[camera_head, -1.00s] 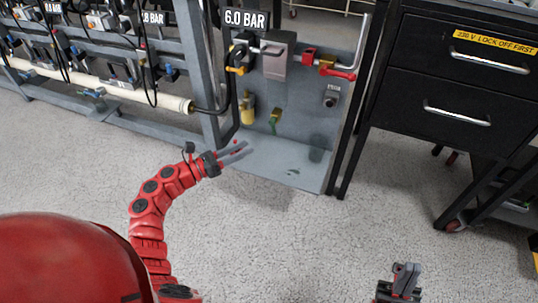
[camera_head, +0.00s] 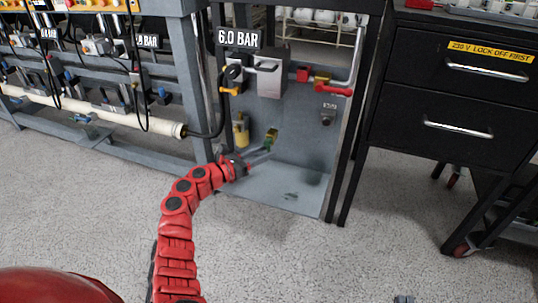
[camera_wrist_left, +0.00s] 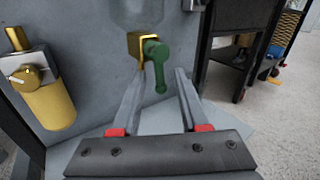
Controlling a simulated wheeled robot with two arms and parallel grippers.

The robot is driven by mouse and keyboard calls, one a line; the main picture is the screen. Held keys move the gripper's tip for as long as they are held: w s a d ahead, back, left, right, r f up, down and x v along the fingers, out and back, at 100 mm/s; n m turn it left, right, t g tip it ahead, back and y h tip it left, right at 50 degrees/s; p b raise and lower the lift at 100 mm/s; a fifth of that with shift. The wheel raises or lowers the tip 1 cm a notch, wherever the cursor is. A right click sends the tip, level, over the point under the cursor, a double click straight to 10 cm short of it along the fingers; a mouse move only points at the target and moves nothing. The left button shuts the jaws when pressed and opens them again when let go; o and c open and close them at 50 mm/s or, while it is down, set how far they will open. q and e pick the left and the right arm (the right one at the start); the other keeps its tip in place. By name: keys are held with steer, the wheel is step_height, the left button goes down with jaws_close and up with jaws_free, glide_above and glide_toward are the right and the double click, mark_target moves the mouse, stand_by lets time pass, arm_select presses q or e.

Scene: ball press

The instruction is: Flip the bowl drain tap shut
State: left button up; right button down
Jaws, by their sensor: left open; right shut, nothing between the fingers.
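The drain tap, a green lever on a brass body (camera_head: 271,137), is low on the grey panel in the head view. In the left wrist view the green lever (camera_wrist_left: 158,72) hangs down from the brass body, below a clear bowl (camera_wrist_left: 138,14). My left gripper (camera_head: 266,152) is open, its fingertips close to the tap. In the left wrist view the lever appears between the two fingers (camera_wrist_left: 160,78); I cannot tell whether either touches it. My right gripper (camera_head: 403,299) barely shows at the bottom edge in the head view, away from the panel.
A yellow cylinder with a brass fitting (camera_wrist_left: 50,95) stands left of the tap. Red-handled valves (camera_head: 320,82) and a grey box (camera_head: 271,78) sit higher on the panel. A grey shelf (camera_head: 290,190) lies below. A black drawer cabinet (camera_head: 455,105) stands at right.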

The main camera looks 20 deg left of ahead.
arm_select(q)
steer(key=shift+x, duration=1.15)
jaws_close()
